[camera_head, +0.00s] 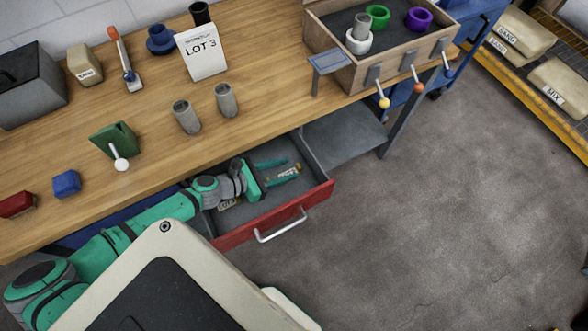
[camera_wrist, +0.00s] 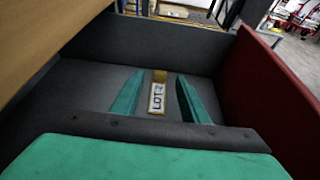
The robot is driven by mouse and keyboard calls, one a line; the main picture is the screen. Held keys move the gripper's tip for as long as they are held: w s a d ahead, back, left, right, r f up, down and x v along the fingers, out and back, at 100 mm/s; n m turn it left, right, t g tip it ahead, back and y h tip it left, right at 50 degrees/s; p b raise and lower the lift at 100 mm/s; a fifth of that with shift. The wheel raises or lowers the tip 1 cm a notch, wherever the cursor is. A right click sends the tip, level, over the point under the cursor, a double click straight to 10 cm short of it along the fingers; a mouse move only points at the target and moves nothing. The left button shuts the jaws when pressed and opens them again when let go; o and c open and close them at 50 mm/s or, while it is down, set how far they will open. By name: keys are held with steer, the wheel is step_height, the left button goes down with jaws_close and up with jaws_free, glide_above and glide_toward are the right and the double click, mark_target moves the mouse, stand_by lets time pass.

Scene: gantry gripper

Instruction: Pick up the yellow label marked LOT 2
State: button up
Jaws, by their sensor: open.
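The yellow label marked LOT 2 (camera_wrist: 157,98) lies on the grey floor of the open drawer (camera_wrist: 90,85). Its text reads lengthwise in the wrist view. My gripper (camera_wrist: 160,76) is open, with one teal finger on each side of the label and a gap to both. In the head view my gripper (camera_head: 289,168) reaches into the drawer from the left, and a small yellowish label (camera_head: 284,173) shows by its fingers, its text too small to read. Another yellow label (camera_head: 228,205) lies in the drawer under my wrist, partly hidden and unreadable.
The drawer's red front (camera_head: 272,217) with its handle, and its grey side walls, surround my gripper. The wooden bench top (camera_head: 150,120) overhangs the drawer. On it stand a LOT 3 sign (camera_head: 202,50), two grey cylinders, and a wooden tray (camera_head: 345,72) with rings. Floor at right is clear.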

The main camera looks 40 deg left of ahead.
mark_target(299, 165)
steer(key=x, duration=0.4)
steer(key=shift+w+d, duration=0.1)
steer(key=shift+w, duration=0.05)
jaws_close()
steer(key=shift+r, duration=0.1)
